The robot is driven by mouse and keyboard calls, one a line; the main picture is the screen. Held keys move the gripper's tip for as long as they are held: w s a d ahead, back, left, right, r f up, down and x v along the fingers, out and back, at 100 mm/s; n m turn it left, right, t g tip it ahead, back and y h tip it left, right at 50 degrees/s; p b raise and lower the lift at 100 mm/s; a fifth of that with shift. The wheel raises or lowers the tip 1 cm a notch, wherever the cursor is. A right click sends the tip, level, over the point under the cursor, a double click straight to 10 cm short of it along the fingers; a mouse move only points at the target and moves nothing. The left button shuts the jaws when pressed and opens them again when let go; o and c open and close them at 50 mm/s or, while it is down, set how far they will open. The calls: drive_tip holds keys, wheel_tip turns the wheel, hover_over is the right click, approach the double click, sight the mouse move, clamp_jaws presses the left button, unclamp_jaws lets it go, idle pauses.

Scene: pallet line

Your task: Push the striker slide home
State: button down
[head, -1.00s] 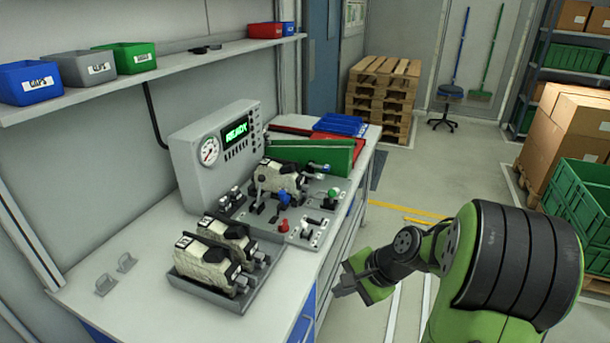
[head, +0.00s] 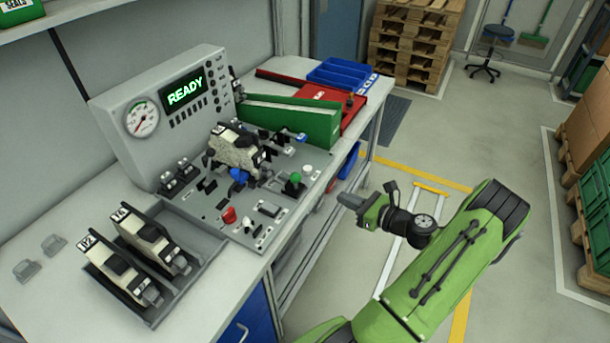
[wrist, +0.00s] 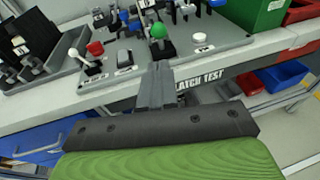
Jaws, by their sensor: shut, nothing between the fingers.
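A test panel (head: 215,205) lies on the bench, with a pale latch unit (head: 232,148) mounted on it. The panel carries a blue knob (head: 238,175), a red knob (head: 229,215) and a green knob (head: 295,177); the green knob also shows in the wrist view (wrist: 158,31). My gripper (head: 346,199) is shut and empty, just off the bench's front edge. In the wrist view its fingers (wrist: 157,70) point toward the panel, below the green knob.
A grey console (head: 165,115) with a gauge reads READY behind the panel. A grey tray (head: 190,285) holds two latch units at the left. The aisle floor is clear.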

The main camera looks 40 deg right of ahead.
approach(291, 177)
drive_tip(key=w, duration=0.1)
drive_tip(key=w+f, duration=0.1)
drive_tip(key=w, duration=0.1)
drive_tip(key=w+f, duration=0.1)
drive_tip(key=shift+w+d+b, duration=0.3)
drive_tip(key=shift+w, duration=0.05)
drive_tip(key=w, duration=0.1)
drive_tip(key=w+a, duration=0.1)
drive_tip(key=w, duration=0.1)
drive_tip(key=w+a, duration=0.1)
drive_tip(key=w, duration=0.1)
drive_tip(key=shift+w, duration=0.1)
drive_tip(key=shift+r, duration=0.1)
